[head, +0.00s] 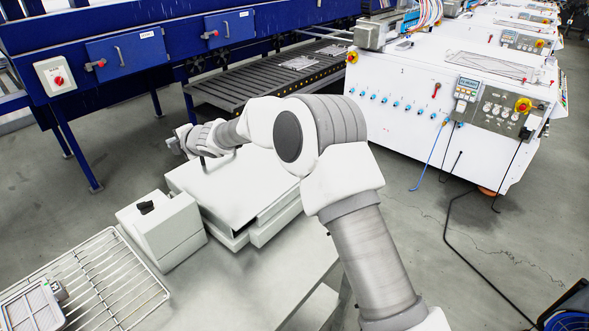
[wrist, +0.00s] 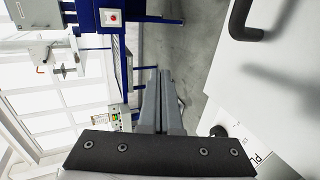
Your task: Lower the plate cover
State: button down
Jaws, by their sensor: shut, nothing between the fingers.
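The white plate cover (head: 228,192) is a broad flat lid on a low white unit (head: 278,222) on the table, left of centre in the head view. A dark gap shows under its right edge; I cannot tell how far it is raised. In the wrist view a black bar handle (wrist: 240,22) stands on the white cover surface (wrist: 280,85) at upper right. My gripper (head: 172,143) is beyond the cover's far left part in the head view. In the wrist view its fingers (wrist: 162,75) are together and empty, left of the handle and apart from it.
A white box with a black knob (head: 146,207) stands beside the unit at left. A wire rack (head: 105,280) lies at the lower left. A blue conveyor frame (head: 150,60) and a white machine (head: 400,110) stand behind.

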aim_at(178, 168)
jog(key=f+b, duration=0.1)
jog(key=f, duration=0.1)
jog(key=w+a+f+b, duration=0.1)
jog(key=f, duration=0.2)
jog(key=f+b, duration=0.1)
jog(key=f, duration=0.1)
jog(key=shift+w+a+f, duration=0.2)
jog(key=shift+a+f, duration=0.05)
jog(key=shift+a, duration=0.15)
jog(key=shift+d+r, duration=0.1)
jog(key=b+v, duration=0.1)
jog(key=v, duration=1.6)
jog(key=shift+s+d+b, duration=0.1)
jog(key=shift+b, duration=0.25)
